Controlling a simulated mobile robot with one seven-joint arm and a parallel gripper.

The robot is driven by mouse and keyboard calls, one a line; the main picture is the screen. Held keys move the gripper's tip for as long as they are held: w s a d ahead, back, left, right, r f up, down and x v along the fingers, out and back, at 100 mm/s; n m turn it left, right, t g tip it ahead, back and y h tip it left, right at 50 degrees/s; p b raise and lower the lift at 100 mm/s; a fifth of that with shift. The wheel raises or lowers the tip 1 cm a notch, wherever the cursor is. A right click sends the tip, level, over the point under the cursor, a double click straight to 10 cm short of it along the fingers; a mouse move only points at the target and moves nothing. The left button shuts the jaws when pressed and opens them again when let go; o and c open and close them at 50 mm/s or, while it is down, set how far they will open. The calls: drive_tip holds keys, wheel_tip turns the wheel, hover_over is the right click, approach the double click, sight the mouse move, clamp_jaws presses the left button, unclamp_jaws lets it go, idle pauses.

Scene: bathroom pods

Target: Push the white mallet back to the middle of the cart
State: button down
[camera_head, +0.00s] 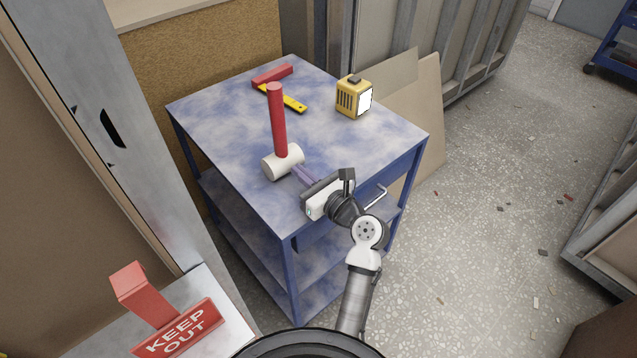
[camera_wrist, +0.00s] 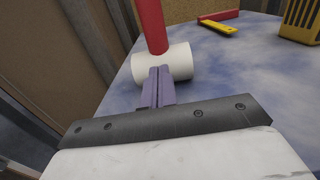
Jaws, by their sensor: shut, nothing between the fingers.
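The mallet has a white head (camera_head: 283,162) and a red handle (camera_head: 277,118). It stands on its head with the handle upright, near the left front edge of the cart's blue mottled top (camera_head: 225,115). My gripper (camera_head: 300,173) is shut, low over the cart top, with its purple fingertips at the near side of the white head. In the wrist view the shut fingers (camera_wrist: 161,75) overlap the front of the white head (camera_wrist: 180,62). I cannot tell for certain whether they touch it. The red handle (camera_wrist: 152,25) rises behind them.
A yellow box with a white face (camera_head: 352,98) stands at the back right. The middle of the top is clear. A red "KEEP OUT" sign (camera_head: 180,330) is at lower left.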

sight(278, 153)
drive_tip(key=shift+x, duration=1.05)
drive_tip(key=shift+w+a+r+p, duration=0.1)
drive_tip(key=shift+w+a+p, duration=0.05)
drive_tip(key=shift+w+p, duration=0.2)
drive_tip(key=p+x, duration=0.3)
drive_tip(key=x, duration=0.3)
drive_tip(key=shift+w+a, duration=0.1)
drive_tip(key=shift+a, duration=0.05)
drive_tip(key=shift+w+a, duration=0.15)
drive_tip(key=shift+w, duration=0.05)
drive_tip(key=shift+s, duration=0.1)
